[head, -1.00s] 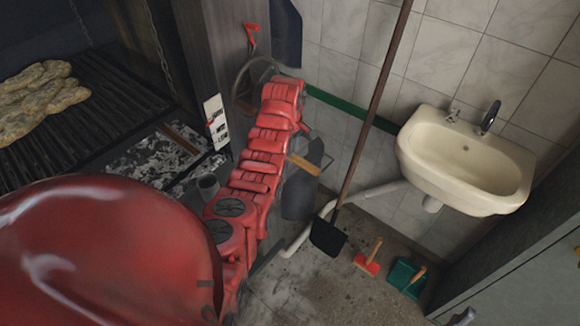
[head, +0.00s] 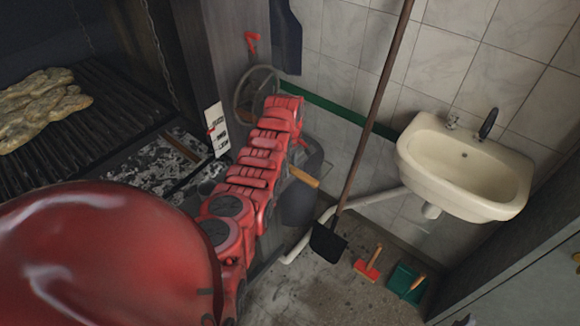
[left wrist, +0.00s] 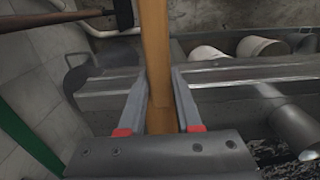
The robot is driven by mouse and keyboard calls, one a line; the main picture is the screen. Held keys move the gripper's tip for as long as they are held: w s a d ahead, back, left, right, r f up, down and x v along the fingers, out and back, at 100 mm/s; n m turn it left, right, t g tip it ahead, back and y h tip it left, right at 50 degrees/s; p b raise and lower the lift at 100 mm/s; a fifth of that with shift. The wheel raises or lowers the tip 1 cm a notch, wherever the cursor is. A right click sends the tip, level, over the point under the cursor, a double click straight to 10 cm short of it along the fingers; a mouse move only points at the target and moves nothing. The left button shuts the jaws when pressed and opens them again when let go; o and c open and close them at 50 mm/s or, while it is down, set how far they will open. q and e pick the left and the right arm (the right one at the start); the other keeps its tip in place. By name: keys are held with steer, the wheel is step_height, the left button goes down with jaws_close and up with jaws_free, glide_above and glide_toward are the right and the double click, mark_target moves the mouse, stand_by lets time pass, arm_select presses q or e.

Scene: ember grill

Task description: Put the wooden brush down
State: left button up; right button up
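The wooden brush's handle (head: 305,178) juts out to the right from behind my red left arm in the head view. In the left wrist view the long wooden handle (left wrist: 155,45) runs up between the two grey fingers of my left gripper (left wrist: 158,78), which is shut on it. The handle is held in the air, with a metal ledge below it. The brush's head is not clearly visible in either view. My right gripper is not in view.
A grill (head: 62,130) with meat and a coal bed (head: 165,170) lies left. A black shovel (head: 328,240) leans on the tiled wall. A red hand brush (head: 367,268) and green dustpan (head: 405,284) are on the floor below the sink (head: 465,185). Some floor is bare.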

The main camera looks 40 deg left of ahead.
arm_select(q)
steer(key=o, duration=0.4)
